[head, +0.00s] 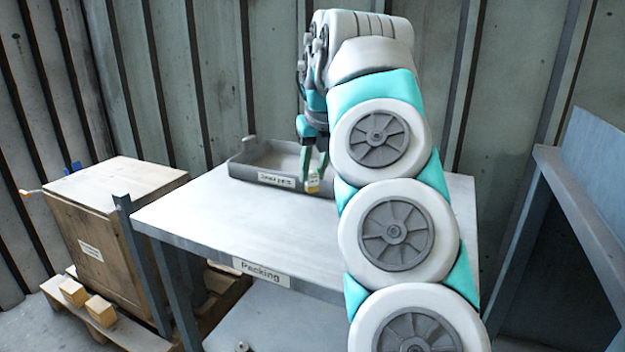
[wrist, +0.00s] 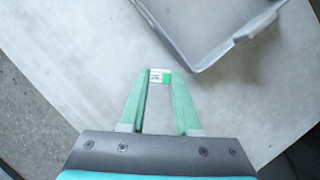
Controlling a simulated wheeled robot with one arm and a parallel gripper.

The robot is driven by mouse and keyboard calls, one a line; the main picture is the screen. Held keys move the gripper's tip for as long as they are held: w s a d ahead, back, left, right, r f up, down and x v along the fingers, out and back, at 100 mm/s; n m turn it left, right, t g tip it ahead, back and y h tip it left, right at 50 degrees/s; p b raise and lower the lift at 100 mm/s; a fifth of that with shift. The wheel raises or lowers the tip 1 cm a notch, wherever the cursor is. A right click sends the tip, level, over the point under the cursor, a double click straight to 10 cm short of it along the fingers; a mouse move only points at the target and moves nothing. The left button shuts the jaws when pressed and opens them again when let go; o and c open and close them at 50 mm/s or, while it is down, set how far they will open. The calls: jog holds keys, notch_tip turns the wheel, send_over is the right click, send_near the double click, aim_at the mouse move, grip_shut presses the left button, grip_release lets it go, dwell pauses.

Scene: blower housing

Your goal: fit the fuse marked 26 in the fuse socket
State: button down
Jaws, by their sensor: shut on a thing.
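In the wrist view the fuse (wrist: 160,76) sits between the green fingertips (wrist: 160,80) and shows a white and green face. The marking on it is too small to read. The fuse is beside the tray's near edge, apart from it. No fuse socket can be made out in either view.
A grey tray (head: 240,170) with a label stands at the back of the table marked Packing (head: 200,225). It also shows in the wrist view (wrist: 215,58). A wooden crate (head: 100,225) stands at left, a blue-grey structure (head: 580,205) at right. The table's front left is clear.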

aim_at(313, 180)
jog(key=shift+w+a, duration=0.1)
jog(key=shift+w, duration=0.05)
jog(key=shift+f, duration=0.9)
jog(key=shift+f+b, duration=0.85)
jog(key=shift+b, duration=0.05)
jog(key=shift+f, duration=0.15)
jog(key=c, duration=0.6)
grip_release()
